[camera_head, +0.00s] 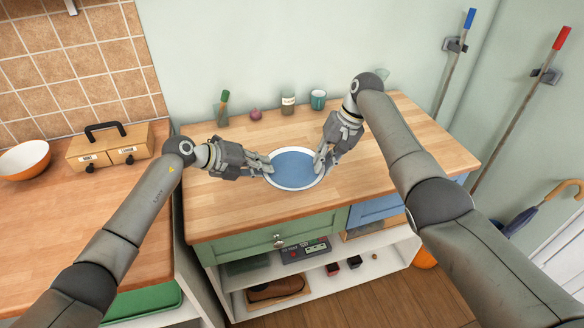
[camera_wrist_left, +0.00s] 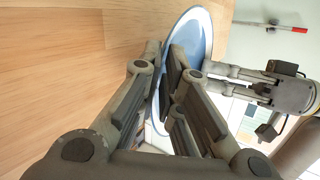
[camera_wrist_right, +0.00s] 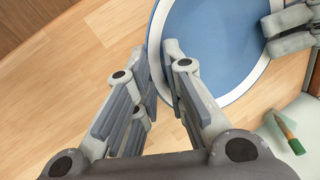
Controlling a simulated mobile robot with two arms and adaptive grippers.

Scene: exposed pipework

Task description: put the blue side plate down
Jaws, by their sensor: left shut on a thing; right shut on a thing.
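The blue side plate (camera_head: 293,168) has a white rim and lies level over the wooden counter, with a hand at each side. I cannot tell whether it touches the wood. My left gripper (camera_head: 268,167) is shut on the plate's left rim. My right gripper (camera_head: 320,163) is shut on its right rim. In the left wrist view the plate (camera_wrist_left: 196,40) shows edge-on beyond the fingers. In the right wrist view the plate (camera_wrist_right: 205,40) shows from above, its rim at the fingertips.
The wooden counter (camera_head: 240,205) is clear around the plate. Along its back stand a green-topped item (camera_head: 222,105), a small pink pot (camera_head: 256,114), a jar (camera_head: 288,103) and a teal cup (camera_head: 318,99). A lower counter at left holds a wooden box (camera_head: 110,148) and an orange bowl (camera_head: 24,160).

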